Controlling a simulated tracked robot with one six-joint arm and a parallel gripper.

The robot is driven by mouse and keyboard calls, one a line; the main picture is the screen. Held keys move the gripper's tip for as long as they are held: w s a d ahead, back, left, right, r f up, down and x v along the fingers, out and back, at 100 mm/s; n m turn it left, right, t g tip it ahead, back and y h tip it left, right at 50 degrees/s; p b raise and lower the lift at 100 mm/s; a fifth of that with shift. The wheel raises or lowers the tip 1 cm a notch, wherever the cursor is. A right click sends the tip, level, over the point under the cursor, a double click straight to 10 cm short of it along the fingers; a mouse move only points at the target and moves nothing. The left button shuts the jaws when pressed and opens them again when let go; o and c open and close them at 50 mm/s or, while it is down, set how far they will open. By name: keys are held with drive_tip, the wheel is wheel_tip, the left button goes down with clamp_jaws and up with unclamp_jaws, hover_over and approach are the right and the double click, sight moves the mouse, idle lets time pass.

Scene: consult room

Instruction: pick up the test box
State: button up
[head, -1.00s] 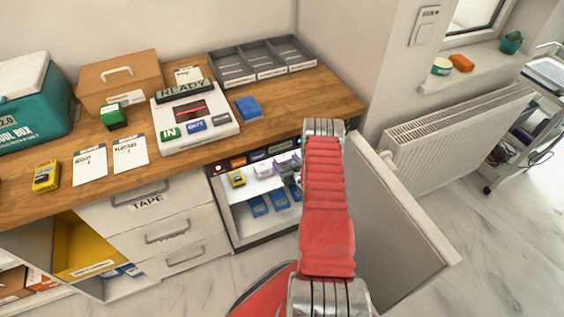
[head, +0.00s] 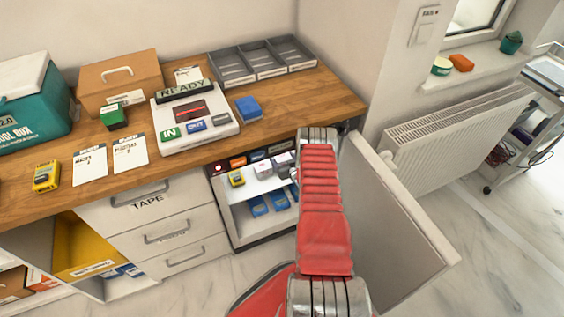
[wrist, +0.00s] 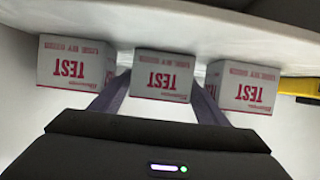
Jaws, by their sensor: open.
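Three white test boxes with red print stand in a row in the wrist view, upside down in the picture: a left one (wrist: 75,62), a middle one (wrist: 162,76) and a right one (wrist: 243,86). My gripper (wrist: 160,92) is open, with its fingers pointing at the middle box, one finger toward each side of it. I cannot tell whether the fingers touch any box. In the head view my arm reaches into the open cabinet and hides most of the gripper and boxes.
Blue boxes (head: 258,206) stand on the level below. The open cabinet door (head: 392,215) is right of my arm. The wooden counter (head: 215,160) lies above.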

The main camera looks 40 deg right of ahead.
sight(283, 157)
drive_tip(key=shift+c, duration=0.5)
drive_tip(key=c, duration=0.8)
drive_tip(key=shift+o, duration=0.2)
drive_tip(key=shift+r, duration=0.1)
wheel_tip(283, 157, up, 10)
drive_tip(key=shift+f, duration=0.15)
